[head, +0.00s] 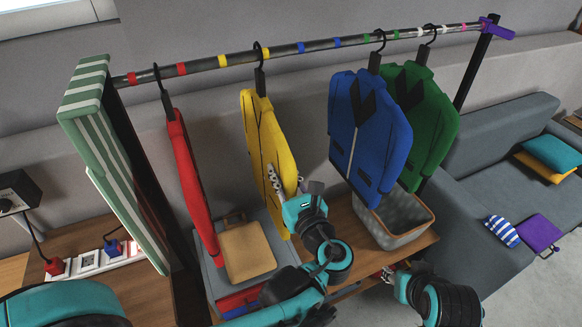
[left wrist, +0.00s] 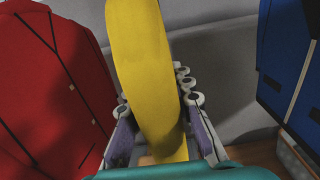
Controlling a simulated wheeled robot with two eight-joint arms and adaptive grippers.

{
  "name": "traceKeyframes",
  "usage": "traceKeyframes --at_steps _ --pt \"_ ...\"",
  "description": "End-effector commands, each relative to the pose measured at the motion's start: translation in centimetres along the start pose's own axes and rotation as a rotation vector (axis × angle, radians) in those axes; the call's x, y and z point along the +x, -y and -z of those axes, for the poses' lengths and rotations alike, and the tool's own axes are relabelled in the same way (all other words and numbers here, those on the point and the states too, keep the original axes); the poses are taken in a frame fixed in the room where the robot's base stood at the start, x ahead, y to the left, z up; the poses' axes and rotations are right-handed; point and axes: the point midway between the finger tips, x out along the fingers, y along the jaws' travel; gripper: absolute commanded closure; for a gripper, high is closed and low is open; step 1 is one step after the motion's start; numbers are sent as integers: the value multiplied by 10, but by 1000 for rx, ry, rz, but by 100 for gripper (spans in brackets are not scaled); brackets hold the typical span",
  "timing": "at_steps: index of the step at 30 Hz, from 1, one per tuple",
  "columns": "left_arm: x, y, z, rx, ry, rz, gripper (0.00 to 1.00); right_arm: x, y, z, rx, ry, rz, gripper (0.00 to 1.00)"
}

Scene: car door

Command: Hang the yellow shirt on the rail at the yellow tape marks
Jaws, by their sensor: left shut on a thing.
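The yellow shirt (head: 268,135) is on a black hanger whose hook (head: 259,52) appears to sit over the dark rail (head: 345,41). The hook is between the two yellow tape marks, left (head: 222,60) and right (head: 265,52), close to the right one. My left gripper (head: 284,188) is shut on the shirt's lower right edge. In the left wrist view the shirt (left wrist: 148,75) stands edge-on between the two fingers (left wrist: 160,135). My right gripper (head: 388,273) shows only partly, low at the right, away from the shirt; its fingers are unclear.
A red shirt (head: 190,180) hangs to the left, a blue shirt (head: 368,130) and a green shirt (head: 428,115) to the right. A striped board (head: 110,160) is at the rail's left end. A grey sofa (head: 500,180) is at right.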

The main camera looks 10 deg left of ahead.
Motion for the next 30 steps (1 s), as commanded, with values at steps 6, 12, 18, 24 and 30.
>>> traceKeyframes --at_steps 6,12,18,24,30 --pt "0 -19 -1 0 1 -2 100 -4 0 3 0 0 0 60" --pt "0 -31 -1 0 1 -1 100 -6 0 4 0 0 0 60" --pt "0 -31 5 0 1 0 100 -2 0 1 0 0 0 60" --pt "0 -31 5 0 1 -1 100 -2 0 1 0 0 0 60" --pt "0 -31 5 0 1 -1 54 -2 0 2 0 0 0 60"
